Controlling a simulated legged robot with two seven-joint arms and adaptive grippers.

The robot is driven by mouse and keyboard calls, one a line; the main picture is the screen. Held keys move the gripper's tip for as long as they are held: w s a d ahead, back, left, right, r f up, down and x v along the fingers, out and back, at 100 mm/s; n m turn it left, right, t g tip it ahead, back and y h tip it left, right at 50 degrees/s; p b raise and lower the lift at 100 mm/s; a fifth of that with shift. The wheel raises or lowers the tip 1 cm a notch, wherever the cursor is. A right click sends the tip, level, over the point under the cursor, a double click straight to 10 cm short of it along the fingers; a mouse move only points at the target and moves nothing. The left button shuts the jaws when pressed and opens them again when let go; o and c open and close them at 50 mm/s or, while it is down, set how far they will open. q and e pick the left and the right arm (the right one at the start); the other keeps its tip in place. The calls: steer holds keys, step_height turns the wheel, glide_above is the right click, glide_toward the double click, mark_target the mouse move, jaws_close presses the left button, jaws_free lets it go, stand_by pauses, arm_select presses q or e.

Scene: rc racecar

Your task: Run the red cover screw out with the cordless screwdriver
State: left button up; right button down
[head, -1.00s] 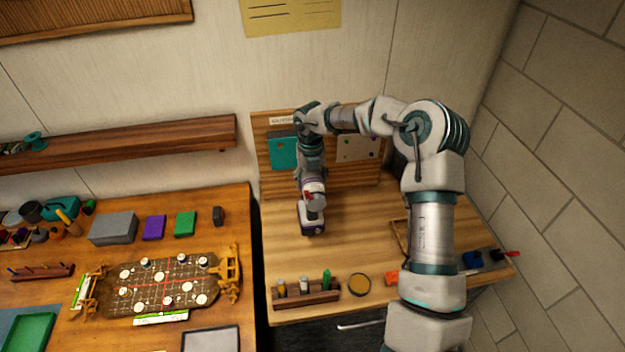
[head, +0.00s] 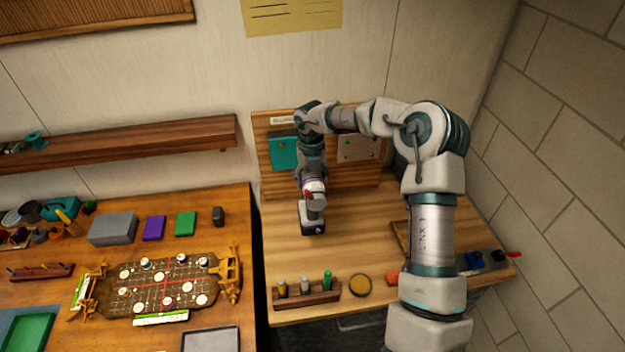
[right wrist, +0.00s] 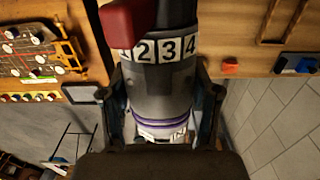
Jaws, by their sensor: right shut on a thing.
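My right gripper (head: 313,180) is shut on the cordless screwdriver (head: 312,222), in front of the upright wooden board at the back of the right bench. In the right wrist view, the screwdriver (right wrist: 158,92) sits between the two fingers, with a numbered collar, a purple band and a red part near the top edge. The board carries a teal cover (head: 284,154) and a pale cover (head: 358,149) with small dots. My arm and gripper hide part of the board between them. I cannot make out the red cover screw or the screwdriver's tip. My left gripper is not in view.
A wooden rack (head: 306,293) with several small bottles and a round yellow-topped dish (head: 360,286) stand near the right bench's front edge. The left bench holds an ornate game board (head: 165,285) and several blocks. A brick wall (head: 570,130) bounds the right side.

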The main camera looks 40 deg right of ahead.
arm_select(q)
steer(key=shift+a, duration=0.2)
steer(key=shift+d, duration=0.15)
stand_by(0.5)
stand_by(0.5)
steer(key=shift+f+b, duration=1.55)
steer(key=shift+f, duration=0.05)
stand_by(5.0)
